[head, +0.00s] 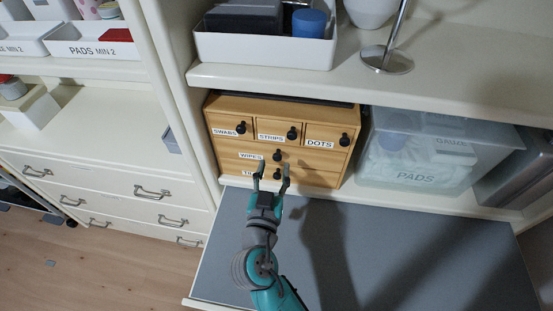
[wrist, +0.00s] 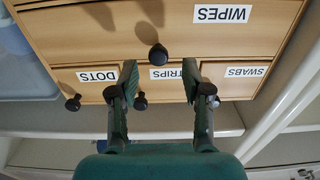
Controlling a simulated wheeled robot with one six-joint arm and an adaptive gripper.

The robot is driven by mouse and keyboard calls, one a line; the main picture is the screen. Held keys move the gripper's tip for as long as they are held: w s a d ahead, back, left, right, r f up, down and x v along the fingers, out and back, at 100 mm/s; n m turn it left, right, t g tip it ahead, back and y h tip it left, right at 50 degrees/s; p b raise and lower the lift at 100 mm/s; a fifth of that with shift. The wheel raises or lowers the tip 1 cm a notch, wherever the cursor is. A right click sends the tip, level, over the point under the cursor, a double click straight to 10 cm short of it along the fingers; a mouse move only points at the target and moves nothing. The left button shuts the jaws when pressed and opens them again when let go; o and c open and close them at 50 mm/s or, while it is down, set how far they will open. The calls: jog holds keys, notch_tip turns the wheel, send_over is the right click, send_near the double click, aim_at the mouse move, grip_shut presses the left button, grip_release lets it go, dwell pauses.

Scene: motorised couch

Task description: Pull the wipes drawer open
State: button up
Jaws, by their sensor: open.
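The wooden drawer box (head: 348,165) stands on the shelf, with small drawers for swabs, strips and dots on top. Below them is the wide wipes drawer (head: 312,162), which looks shut. Its black knob (head: 278,155) is right of the WIPES label. In the wrist view, which is upside down, the knob (wrist: 158,53) stands out from the drawer front (wrist: 90,30). My gripper (head: 273,172) is open and empty in front of the box. In the wrist view, the fingertips (wrist: 159,75) are spread on either side of the knob's line, apart from it. A lower drawer is partly hidden by my gripper.
A grey pull-out surface (head: 400,250) lies below and in front of the box. A clear PADS bin (head: 410,165) stands right of the box. A shelf (head: 440,90) with a white tray (head: 265,50) and a metal stand (head: 387,60) is above. A white upright (head: 178,90) is at left.

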aim_at(277, 159)
jog(key=shift+w+d, duration=0.2)
jog(key=shift+w, duration=0.65)
jog(key=shift+w+d, duration=0.15)
jog(key=shift+w, duration=0.65)
grip_shut()
